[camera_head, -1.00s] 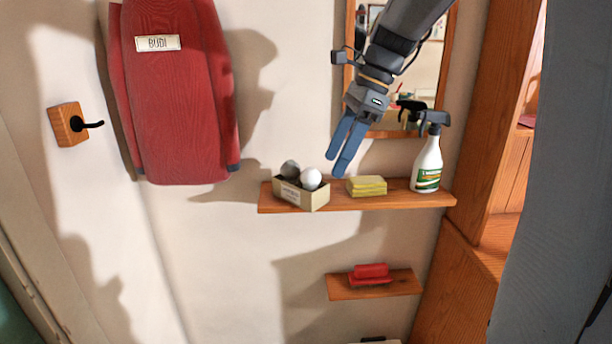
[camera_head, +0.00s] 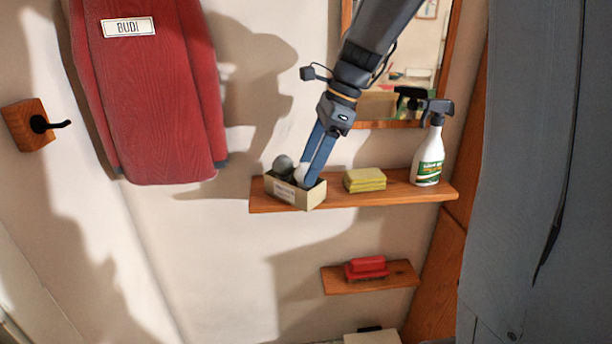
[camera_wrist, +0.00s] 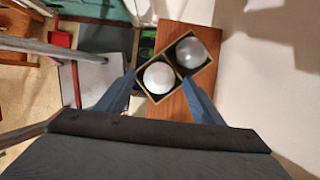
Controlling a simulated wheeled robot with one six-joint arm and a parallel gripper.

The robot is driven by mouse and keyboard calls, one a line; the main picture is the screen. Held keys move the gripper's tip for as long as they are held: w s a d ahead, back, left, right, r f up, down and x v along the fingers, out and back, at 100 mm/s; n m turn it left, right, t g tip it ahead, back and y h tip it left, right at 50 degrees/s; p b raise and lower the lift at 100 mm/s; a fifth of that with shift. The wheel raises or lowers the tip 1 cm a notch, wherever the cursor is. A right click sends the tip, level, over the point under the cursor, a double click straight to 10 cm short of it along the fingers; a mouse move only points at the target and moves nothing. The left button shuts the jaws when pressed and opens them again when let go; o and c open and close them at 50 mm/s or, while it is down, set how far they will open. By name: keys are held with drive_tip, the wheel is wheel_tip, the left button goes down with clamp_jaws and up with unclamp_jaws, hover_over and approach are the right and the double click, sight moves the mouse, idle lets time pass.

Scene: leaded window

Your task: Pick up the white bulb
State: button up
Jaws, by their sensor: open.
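The white bulb (camera_wrist: 158,77) sits in one compartment of a small cream box (camera_head: 309,196), with a grey, glassier bulb (camera_head: 283,165) in the other. The grey bulb also shows in the wrist view (camera_wrist: 191,52). My gripper (camera_head: 315,180) is at the box from above. In the wrist view its blue fingers (camera_wrist: 160,84) are spread, one on each side of the white bulb, with nothing clearly held.
The box stands on a wooden shelf (camera_head: 262,196) with a yellow sponge stack (camera_head: 365,180) and a spray bottle (camera_head: 428,160) to its right. A mirror hangs behind my arm. A red coat (camera_head: 150,100) hangs at left. A lower shelf holds a red brush (camera_head: 366,267).

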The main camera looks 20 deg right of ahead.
drive_tip(key=shift+a+f, duration=0.2)
drive_tip(key=shift+f, duration=0.35)
drive_tip(key=c, duration=0.8)
drive_tip(key=shift+c, duration=0.2)
